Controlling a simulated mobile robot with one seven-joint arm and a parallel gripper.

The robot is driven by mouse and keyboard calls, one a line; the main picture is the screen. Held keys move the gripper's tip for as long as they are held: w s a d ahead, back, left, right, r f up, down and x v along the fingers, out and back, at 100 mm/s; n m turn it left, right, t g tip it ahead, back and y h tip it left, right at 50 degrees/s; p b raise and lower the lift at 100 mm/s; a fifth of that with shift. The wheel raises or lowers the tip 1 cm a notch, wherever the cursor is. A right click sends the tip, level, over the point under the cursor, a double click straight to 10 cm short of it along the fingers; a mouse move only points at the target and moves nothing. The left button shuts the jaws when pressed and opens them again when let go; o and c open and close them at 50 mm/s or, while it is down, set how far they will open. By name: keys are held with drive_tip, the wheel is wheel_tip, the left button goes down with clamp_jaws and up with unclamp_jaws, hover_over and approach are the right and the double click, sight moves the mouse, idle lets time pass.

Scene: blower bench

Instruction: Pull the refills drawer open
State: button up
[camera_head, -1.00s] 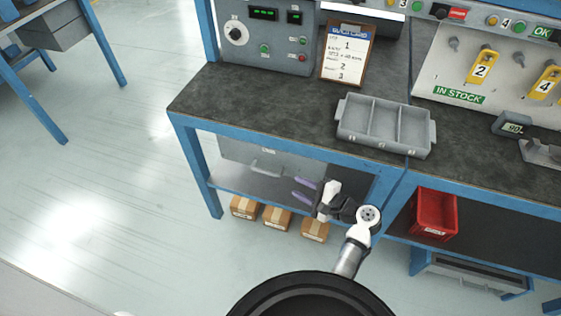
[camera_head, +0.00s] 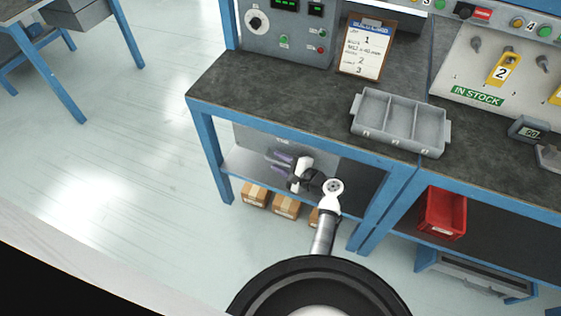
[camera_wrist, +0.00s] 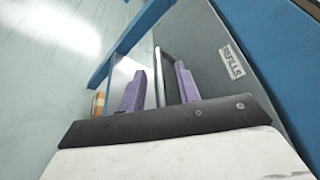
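The refills drawer is a grey box front under the bench at left in the head view (camera_head: 248,140). In the wrist view its grey front (camera_wrist: 205,55) fills the right side, with a "REFILLS" label (camera_wrist: 231,61). My gripper (camera_head: 270,161) has purple fingers reaching to the drawer front. In the wrist view my gripper (camera_wrist: 160,68) is open, with one finger on each side of the drawer's bar handle (camera_wrist: 158,78). A gap shows beside the handle; I cannot tell whether either finger touches it. The drawer looks shut.
A blue bench frame (camera_head: 290,136) runs above the drawer. Cardboard boxes (camera_head: 286,206) stand on the floor below. A grey divided tray (camera_head: 399,147) sits on the bench top and a red bin (camera_head: 442,213) on the lower shelf at right.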

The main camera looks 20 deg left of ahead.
clamp_jaws()
idle(0.5)
